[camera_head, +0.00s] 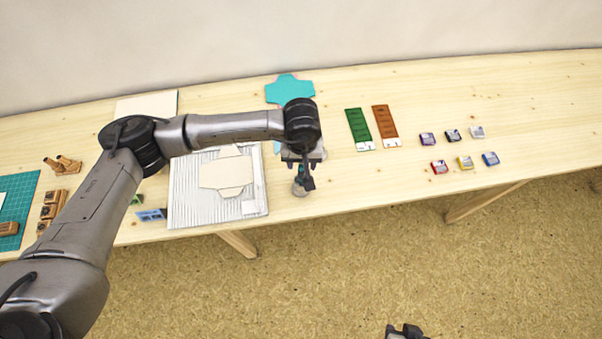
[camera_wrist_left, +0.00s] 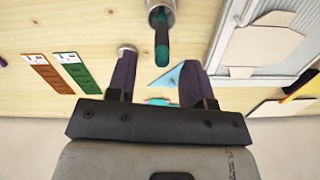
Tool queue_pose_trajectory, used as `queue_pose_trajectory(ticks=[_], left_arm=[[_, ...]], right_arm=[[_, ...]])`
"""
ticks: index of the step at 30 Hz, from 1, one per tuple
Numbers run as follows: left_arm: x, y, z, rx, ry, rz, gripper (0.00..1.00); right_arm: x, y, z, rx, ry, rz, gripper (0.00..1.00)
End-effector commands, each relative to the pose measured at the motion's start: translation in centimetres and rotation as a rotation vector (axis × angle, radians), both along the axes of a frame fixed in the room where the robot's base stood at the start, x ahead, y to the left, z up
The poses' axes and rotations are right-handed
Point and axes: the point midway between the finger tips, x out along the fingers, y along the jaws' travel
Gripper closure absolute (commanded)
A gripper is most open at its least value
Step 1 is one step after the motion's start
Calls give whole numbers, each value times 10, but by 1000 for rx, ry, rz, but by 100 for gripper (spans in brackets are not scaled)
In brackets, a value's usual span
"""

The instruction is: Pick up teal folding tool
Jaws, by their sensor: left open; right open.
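In the left wrist view a teal folding tool (camera_wrist_left: 161,52) with a dark upper part stands in a small metal cup (camera_wrist_left: 160,10). The cup (camera_head: 299,188) shows in the head view near the table's front edge, partly hidden by my left gripper (camera_head: 304,170). My left gripper (camera_wrist_left: 158,82) is open and empty. Its two fingers point toward the tool, which lies beyond the fingertips and appears between them. My right gripper (camera_head: 405,331) is only partly in view at the bottom edge of the head view, off the table; it is open.
A ridged white board (camera_head: 185,190) with a cream envelope sheet (camera_head: 227,174) lies left of the cup. A teal sheet (camera_head: 290,87) lies behind my left arm. Green (camera_head: 358,124) and brown (camera_head: 383,120) strips and several inkpads (camera_head: 465,162) lie to the right. Wooden stamps (camera_head: 50,205) are at left.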

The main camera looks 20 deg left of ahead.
Motion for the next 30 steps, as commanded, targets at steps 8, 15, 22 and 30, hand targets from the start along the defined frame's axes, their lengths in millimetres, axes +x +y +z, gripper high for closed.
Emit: queue_pose_trajectory(ticks=[8, 15, 22, 30], left_arm=[[-5, 0, -31, 1, 4, 2, 53], [-4, 1, -50, 1, 0, 1, 53], [-3, 1, -50, 0, 0, 1, 59], [-4, 1, -49, 0, 0, 1, 85]], right_arm=[[0, -1, -1, -2, -1, 1, 57], [0, 1, -2, 1, -1, -1, 57], [0, 2, -2, 7, -1, -4, 57], [0, 3, -2, 9, -1, -5, 57]])
